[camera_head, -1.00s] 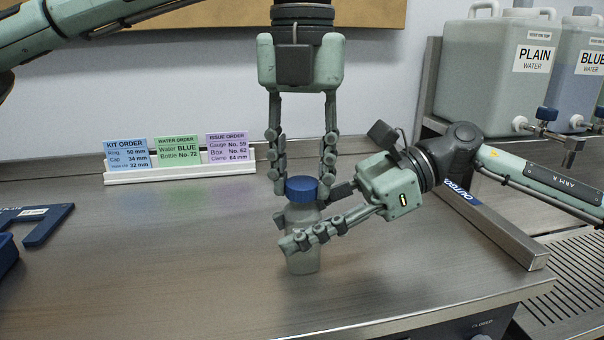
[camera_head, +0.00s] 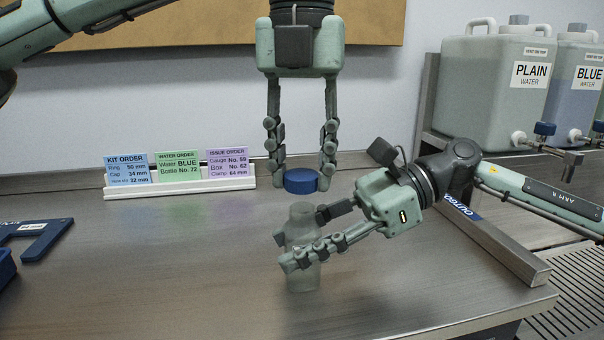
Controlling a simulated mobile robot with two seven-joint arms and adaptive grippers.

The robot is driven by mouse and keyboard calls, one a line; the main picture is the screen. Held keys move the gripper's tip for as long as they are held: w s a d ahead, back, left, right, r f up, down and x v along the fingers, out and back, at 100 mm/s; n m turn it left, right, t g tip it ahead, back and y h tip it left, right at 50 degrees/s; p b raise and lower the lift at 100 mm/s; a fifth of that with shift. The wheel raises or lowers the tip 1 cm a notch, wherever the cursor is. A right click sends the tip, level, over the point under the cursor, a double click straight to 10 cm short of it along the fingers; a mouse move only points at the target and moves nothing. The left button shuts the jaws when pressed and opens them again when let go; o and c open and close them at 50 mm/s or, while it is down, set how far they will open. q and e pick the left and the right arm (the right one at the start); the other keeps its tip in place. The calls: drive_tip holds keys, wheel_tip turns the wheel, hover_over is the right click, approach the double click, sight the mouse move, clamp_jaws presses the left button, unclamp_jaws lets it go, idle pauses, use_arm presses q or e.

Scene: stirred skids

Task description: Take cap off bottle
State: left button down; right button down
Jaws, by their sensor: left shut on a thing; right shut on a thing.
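The blue cap (camera_head: 301,181) is between the fingertips of my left gripper (camera_head: 301,168), which comes down from above and is shut on it. The cap is clear of the bottle, a little above its mouth. The translucent grey bottle (camera_head: 301,216) stands upright on the bench with its neck bare. My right gripper (camera_head: 306,243) comes in from the right and is shut around the bottle's body. Its near finger crosses in front of the bottle and hides part of it; the far finger is partly behind it.
A white rack (camera_head: 180,188) with three order cards stands behind on the left. A blue flat gauge (camera_head: 40,236) lies at the left edge. A metal rail (camera_head: 505,245) and the PLAIN water tank (camera_head: 490,90) and BLUE water tank (camera_head: 585,85) are at the right.

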use_arm(q)
wheel_tip(320, 180, up, 2)
drive_tip(key=shift+r, duration=0.2)
use_arm(e)
drive_tip(key=c, duration=0.9)
unclamp_jaws()
drive_tip(key=shift+d, duration=0.1)
drive_tip(key=v, duration=1.2)
